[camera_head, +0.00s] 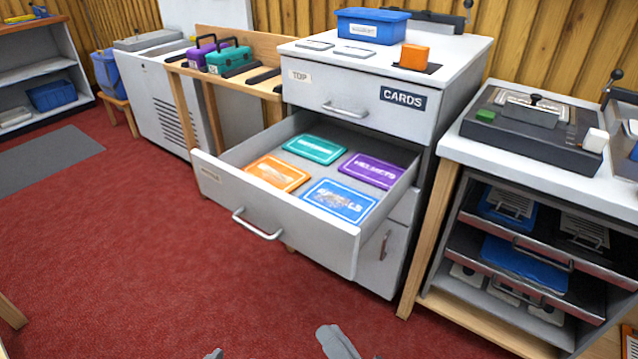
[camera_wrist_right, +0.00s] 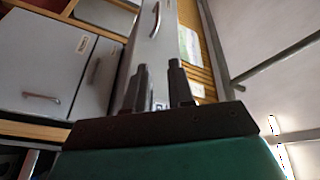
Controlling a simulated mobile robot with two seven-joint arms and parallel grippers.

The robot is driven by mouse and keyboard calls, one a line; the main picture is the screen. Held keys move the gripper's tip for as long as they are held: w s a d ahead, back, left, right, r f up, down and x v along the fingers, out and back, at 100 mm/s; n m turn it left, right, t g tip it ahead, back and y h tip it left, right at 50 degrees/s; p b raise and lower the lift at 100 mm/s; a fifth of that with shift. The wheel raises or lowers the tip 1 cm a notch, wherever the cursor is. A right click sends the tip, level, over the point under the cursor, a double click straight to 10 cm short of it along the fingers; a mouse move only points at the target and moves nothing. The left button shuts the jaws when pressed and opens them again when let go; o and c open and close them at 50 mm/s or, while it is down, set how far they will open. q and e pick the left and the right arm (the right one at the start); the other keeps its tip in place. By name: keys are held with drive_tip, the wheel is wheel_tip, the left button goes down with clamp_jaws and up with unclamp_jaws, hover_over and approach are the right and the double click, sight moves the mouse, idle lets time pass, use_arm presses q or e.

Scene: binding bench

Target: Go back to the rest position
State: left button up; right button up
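My right gripper (camera_head: 337,342) shows at the bottom edge of the head view as a grey finger, with most of the hand cut off. In the right wrist view its two dark fingers (camera_wrist_right: 159,72) stand apart with nothing between them. A small grey tip at the bottom edge, left of that finger, cannot be assigned to either hand. The left gripper's state is not visible. A drawer (camera_head: 290,226) of the grey cabinet stands pulled out. In it lie a teal card (camera_head: 314,149), a purple card (camera_head: 371,171), an orange card (camera_head: 277,174) and a blue card (camera_head: 340,201).
A blue bin (camera_head: 371,27) and an orange block (camera_head: 414,57) stand on the cabinet top (camera_head: 462,50). A bench with a dark press (camera_head: 527,128) stands at the right. Purple (camera_head: 205,50) and teal (camera_head: 230,58) boxes stand on a wooden shelf.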

drive_tip(key=s+d+f+n+g+h, duration=0.1)
drive_tip(key=s+d+n+g+h, duration=0.2)
drive_tip(key=d+n+g+h, duration=0.65)
use_arm(q)
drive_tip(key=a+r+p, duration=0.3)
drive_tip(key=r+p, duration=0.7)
drive_tip(key=p, duration=0.4)
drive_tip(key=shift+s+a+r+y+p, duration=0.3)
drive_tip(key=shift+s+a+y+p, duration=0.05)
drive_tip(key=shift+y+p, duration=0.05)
use_arm(e)
drive_tip(key=s+d+r+m+t, duration=0.1)
drive_tip(key=d+r+m+t, duration=0.2)
drive_tip(key=r, duration=0.7)
drive_tip(key=shift+s+d+t, duration=0.4)
drive_tip(key=shift+d+t, duration=0.15)
drive_tip(key=shift+d, duration=0.5)
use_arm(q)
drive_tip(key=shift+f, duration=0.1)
use_arm(e)
drive_tip(key=shift+y, duration=0.25)
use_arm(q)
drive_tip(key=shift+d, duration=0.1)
